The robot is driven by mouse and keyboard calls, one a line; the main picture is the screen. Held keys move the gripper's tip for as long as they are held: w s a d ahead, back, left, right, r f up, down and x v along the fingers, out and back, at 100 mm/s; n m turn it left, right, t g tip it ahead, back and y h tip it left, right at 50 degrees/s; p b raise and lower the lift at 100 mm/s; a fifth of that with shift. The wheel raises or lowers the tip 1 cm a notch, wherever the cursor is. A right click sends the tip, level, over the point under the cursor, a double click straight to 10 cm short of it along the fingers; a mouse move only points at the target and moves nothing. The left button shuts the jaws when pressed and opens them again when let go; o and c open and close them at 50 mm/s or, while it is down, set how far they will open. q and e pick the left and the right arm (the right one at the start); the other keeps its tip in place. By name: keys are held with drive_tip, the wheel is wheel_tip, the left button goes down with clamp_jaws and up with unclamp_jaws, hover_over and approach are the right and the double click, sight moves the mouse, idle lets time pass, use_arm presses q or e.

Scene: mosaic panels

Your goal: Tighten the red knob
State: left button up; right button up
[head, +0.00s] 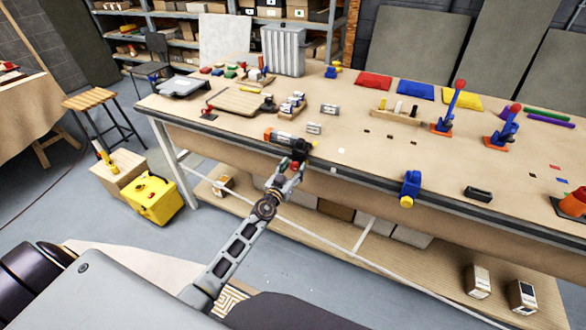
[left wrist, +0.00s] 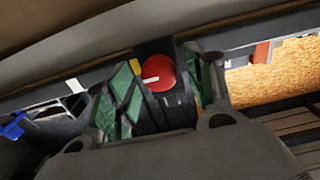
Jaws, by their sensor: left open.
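The red knob (left wrist: 158,73) is round with a white mark and sits on a dark mount in the left wrist view. It also shows as a small red spot (head: 295,165) at the table's front edge in the head view. My left gripper (head: 294,163) is at that edge, its arm reaching up from below. In the left wrist view its green-padded fingers (left wrist: 163,88) are open, one on each side of the knob. I cannot tell whether they touch it. My right gripper is not in view.
A blue clamp (head: 410,187) sits on the front edge to the right. A yellow box (head: 153,198) stands on the floor at left. A lower shelf runs under the bench.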

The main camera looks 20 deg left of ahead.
use_arm(q)
drive_tip(key=shift+w, duration=0.15)
drive_tip(key=c, duration=1)
